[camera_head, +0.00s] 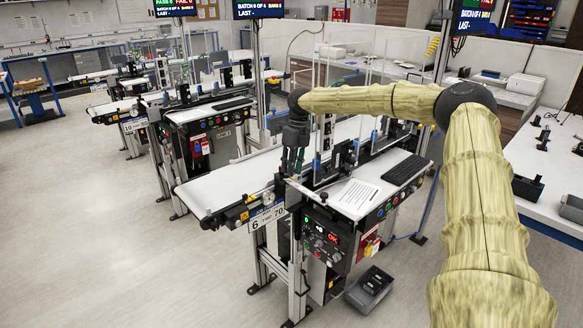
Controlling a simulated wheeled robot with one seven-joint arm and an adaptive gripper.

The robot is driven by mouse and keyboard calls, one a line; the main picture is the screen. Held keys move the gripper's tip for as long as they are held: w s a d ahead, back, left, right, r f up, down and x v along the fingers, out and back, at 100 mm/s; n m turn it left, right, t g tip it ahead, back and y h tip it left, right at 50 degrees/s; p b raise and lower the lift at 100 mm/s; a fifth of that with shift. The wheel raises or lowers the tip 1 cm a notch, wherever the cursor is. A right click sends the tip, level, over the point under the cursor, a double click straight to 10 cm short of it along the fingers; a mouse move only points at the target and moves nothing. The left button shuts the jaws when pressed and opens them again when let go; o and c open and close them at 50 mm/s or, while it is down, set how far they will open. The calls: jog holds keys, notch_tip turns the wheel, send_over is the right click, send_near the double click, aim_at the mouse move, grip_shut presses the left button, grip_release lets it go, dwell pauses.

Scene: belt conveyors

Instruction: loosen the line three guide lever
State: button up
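My gripper (292,163) points down over the near side rail of the closest belt conveyor (222,185). Its dark fingers are small in this view, and I cannot tell whether they are apart or closed. A small black fitting (281,186) stands on the rail just below and left of the fingertips; it may be the guide lever, but its shape is not clear. I cannot tell whether the fingers touch it. No line number is readable on this conveyor; a white plate (267,216) below the rail shows "6" and "70".
A control box (325,239) with lit displays and knobs hangs below the rail. A paper sheet (356,194) and a keyboard (404,170) lie right of my gripper. More conveyors stand behind left. A white bench (548,180) is at right. The left floor is clear.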

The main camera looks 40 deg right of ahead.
jog(key=shift+o, duration=0.2)
notch_tip(320, 180, up, 12)
jog(key=d, duration=0.2)
jog(key=shift+w+d+f, duration=0.15)
jog(key=shift+f, duration=0.05)
dwell(0.5)
